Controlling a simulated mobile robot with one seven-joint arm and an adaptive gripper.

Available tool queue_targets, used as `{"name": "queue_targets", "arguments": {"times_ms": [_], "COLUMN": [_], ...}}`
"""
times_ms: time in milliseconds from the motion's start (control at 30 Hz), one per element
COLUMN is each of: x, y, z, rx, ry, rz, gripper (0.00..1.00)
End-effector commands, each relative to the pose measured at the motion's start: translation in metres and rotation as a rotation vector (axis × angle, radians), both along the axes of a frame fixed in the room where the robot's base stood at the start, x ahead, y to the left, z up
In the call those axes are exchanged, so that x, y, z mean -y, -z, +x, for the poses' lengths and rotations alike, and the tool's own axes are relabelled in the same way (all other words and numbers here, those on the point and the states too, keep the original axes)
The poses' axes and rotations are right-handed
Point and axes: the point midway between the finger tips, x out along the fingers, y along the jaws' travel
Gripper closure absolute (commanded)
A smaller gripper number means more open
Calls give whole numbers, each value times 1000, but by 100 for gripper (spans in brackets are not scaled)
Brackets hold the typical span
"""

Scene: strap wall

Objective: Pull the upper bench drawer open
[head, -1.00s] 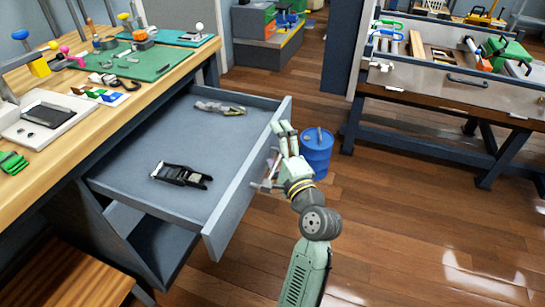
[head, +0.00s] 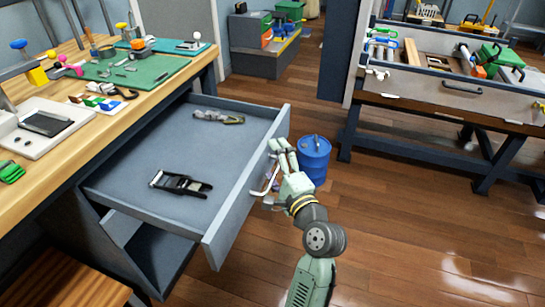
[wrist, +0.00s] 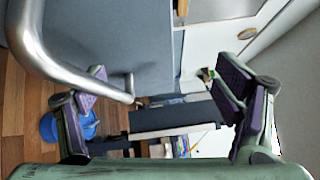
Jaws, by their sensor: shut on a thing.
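The upper bench drawer (head: 230,125) stands well out from the bench, with its grey floor exposed in the head view. Its metal handle (head: 266,182) is on the front panel. In the wrist view the handle (wrist: 62,66) is a bent bar crossing the upper left, close to the left finger. My gripper (head: 272,172) is at the drawer front, shut on the handle; in the wrist view my gripper's fingers (wrist: 165,95) look widely spaced, and the exact contact is hard to see.
A black clamp-like item (head: 180,184) and a grey tool (head: 218,117) lie in the drawer. A blue barrel (head: 315,160) stands just beyond my gripper. A second workbench (head: 445,105) is at the back right. Wooden floor (head: 420,240) is clear at the right.

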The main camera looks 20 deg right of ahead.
Motion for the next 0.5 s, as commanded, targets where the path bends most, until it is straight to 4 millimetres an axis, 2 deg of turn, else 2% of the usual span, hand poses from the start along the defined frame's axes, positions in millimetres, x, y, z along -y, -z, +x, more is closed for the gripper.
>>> {"name": "queue_targets", "arguments": {"times_ms": [33,500], "x": [3,11], "y": [-19,-15], "z": [-8,-42], "rx": [40,40], "ry": [11,18], "rz": [-5,-7], "gripper": [39,43]}}
